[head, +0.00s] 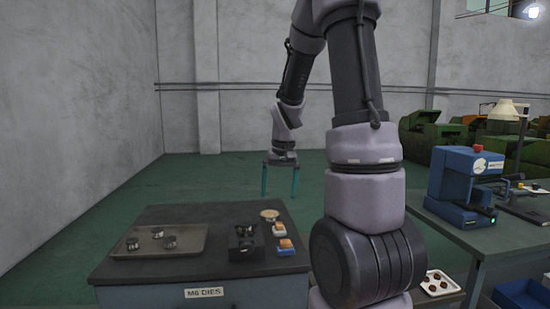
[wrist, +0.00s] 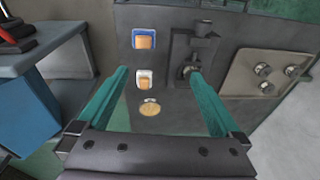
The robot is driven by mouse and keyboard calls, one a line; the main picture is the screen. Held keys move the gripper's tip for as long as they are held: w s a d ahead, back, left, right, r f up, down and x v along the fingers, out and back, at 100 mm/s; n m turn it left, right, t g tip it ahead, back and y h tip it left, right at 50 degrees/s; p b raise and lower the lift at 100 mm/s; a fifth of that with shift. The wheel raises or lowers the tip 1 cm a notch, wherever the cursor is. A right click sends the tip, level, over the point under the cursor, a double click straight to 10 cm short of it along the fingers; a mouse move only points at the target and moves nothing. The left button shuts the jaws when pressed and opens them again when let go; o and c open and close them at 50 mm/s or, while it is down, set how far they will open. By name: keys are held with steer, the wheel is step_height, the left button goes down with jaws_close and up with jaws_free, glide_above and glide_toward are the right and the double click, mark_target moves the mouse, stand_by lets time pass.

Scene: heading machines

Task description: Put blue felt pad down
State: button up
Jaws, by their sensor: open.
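My gripper (head: 279,194) is open, its two teal fingers wide apart with nothing between them. It hangs in the air beyond the far edge of the dark bench (head: 180,215) in the head view. In the wrist view, my gripper (wrist: 158,72) frames part of the bench top. A blue square piece (wrist: 136,33) with an orange block on it lies on the bench; it also shows in the head view (head: 288,252). I cannot tell whether this is the felt pad. A white piece (wrist: 138,74) with another orange block lies beside it. A round tan disc (wrist: 150,108) is nearby.
A dark fixture (head: 243,252) stands left of the blocks. A grey tray (head: 195,232) with several metal parts lies farther left. At right, a blue machine (head: 450,185) stands on another table. A blue bin (head: 525,297) and a tray of brown parts (head: 430,284) are lower right.

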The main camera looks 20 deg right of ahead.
steer(key=s+a+r+t, duration=0.2)
steer(key=s+a+r, duration=0.3)
steer(key=s+r, duration=0.4)
steer(key=s+a+r+t+y, duration=0.1)
steer(key=s+a+r+t, duration=0.2)
steer(key=s+a+r, duration=0.2)
steer(key=s+r, duration=0.3)
steer(key=r, duration=0.1)
steer(key=shift+s+r+m+t+y, duration=0.2)
steer(key=shift+s+m+t+y, duration=0.1)
steer(key=shift+s, duration=0.05)
steer(key=shift+c, duration=0.2)
